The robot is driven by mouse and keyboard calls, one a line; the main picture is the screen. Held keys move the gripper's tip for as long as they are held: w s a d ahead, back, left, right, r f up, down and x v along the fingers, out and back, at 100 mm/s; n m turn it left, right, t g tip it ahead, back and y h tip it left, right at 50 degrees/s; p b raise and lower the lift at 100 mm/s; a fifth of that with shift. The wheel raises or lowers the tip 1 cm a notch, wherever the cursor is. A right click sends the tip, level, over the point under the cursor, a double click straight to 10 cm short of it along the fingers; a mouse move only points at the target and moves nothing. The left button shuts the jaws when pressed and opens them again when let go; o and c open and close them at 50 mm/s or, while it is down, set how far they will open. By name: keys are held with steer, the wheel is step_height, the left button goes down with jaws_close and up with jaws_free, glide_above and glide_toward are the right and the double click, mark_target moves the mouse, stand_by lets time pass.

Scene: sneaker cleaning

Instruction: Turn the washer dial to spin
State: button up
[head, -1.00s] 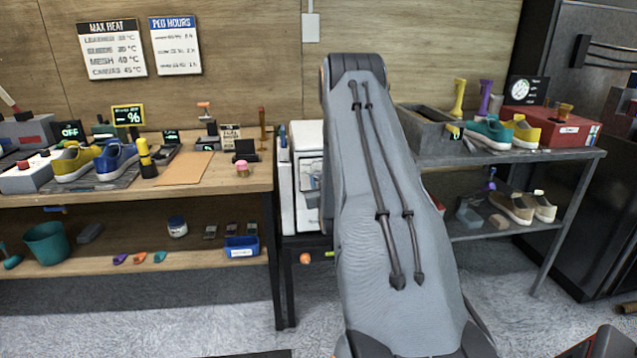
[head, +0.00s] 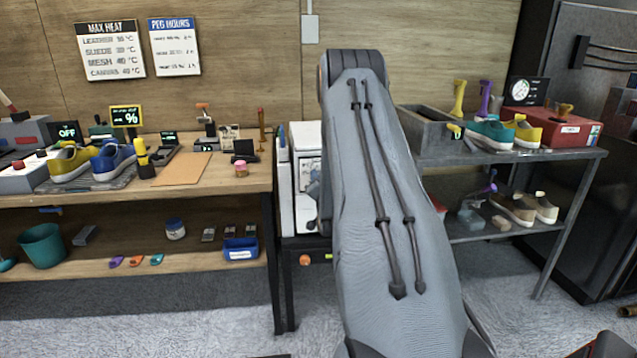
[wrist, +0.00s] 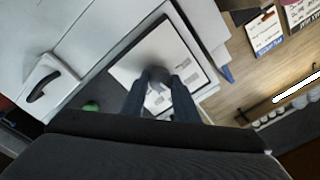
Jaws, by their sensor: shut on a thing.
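The white washer (head: 306,135) stands between the wooden bench and the grey shelf, and my arm covers its right part. In the wrist view the washer's panel (wrist: 125,72) shows a white plate with a dark border and small markings. My gripper (wrist: 160,82) reaches to this panel, its two blue-grey fingers shut on a round grey dial (wrist: 158,71). The fingers hide part of the dial, and I cannot read which marking it points to.
The wooden bench (head: 225,183) at left holds shoes and tools. The grey shelf (head: 560,155) at right carries shoes and a red box (head: 545,125). In the wrist view a white handle (wrist: 48,84) with a dark slot lies left of the panel.

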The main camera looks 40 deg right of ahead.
steer(key=shift+m+g+h+b, duration=0.4)
steer(key=shift+m+b, duration=0.25)
steer(key=shift+m, duration=8.25)
steer(key=o, duration=1.1)
steer(key=shift+c, duration=0.2)
steer(key=shift+a, duration=0.1)
